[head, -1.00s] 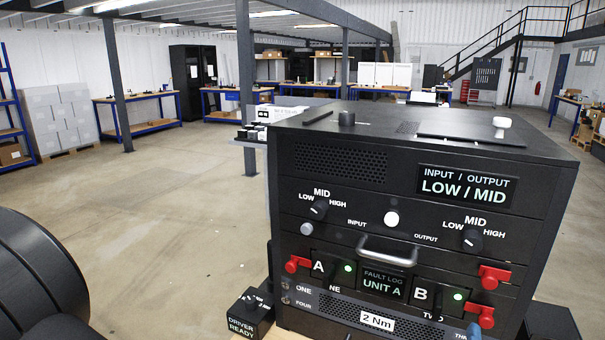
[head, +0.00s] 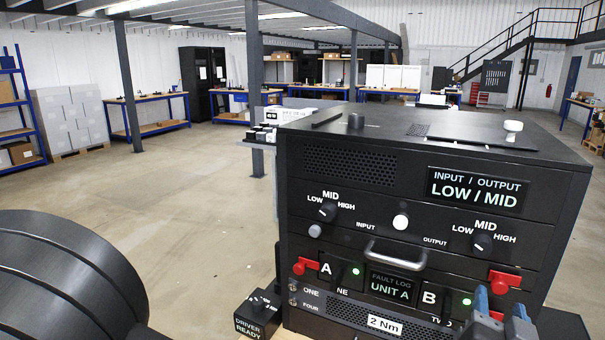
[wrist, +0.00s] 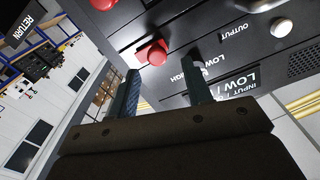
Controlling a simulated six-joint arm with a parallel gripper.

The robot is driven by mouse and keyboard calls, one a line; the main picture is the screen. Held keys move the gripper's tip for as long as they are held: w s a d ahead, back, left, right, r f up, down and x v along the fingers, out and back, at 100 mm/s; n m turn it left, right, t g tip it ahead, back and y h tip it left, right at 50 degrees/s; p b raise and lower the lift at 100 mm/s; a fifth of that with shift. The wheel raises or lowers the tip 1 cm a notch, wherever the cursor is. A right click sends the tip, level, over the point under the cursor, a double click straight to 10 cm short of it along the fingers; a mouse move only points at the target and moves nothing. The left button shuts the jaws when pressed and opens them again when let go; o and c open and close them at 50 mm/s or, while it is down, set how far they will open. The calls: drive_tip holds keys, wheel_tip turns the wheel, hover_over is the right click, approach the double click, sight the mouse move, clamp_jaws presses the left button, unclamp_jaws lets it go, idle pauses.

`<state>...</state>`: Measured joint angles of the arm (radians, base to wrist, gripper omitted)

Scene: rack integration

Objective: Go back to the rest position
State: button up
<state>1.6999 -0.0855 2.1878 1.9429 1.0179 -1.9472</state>
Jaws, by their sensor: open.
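My gripper (head: 500,314) is at the lower right of the head view, in front of the rack's right side by module B (head: 431,297). Its blue-tipped fingers are apart with nothing between them. In the wrist view my gripper (wrist: 163,72) is also open and empty, near a red latch (wrist: 151,53) on the black panel. The black rack unit (head: 350,235) shows INPUT / OUTPUT LOW / MID on its upper display (head: 478,192) and UNIT A on the fault log display (head: 390,286). Green lights glow beside A and B. The gripper partly hides the lower right red latch.
A silver handle (head: 396,256) sticks out from the rack's front. The driver box (head: 258,315), reading DRIVER READY, stands at the rack's lower left. A side table with small items is behind the rack. Open floor (head: 200,220) lies to the left.

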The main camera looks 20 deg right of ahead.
idle(0.4)
drive_tip(key=shift+v, duration=6.5)
approach(503, 289)
drive_tip(key=x, duration=0.9)
drive_tip(key=shift+w+a, duration=0.2)
drive_tip(key=shift+w, duration=0.2)
drive_tip(key=shift+s+d, duration=0.3)
drive_tip(key=shift+s, duration=0.1)
drive_tip(key=shift+s+d, duration=0.3)
drive_tip(key=shift+s, duration=0.05)
drive_tip(key=shift+w+a, duration=0.1)
drive_tip(key=shift+w+a, duration=0.25)
drive_tip(key=v, duration=1.2)
drive_tip(key=shift+w+a, duration=0.25)
drive_tip(key=shift+a, duration=0.1)
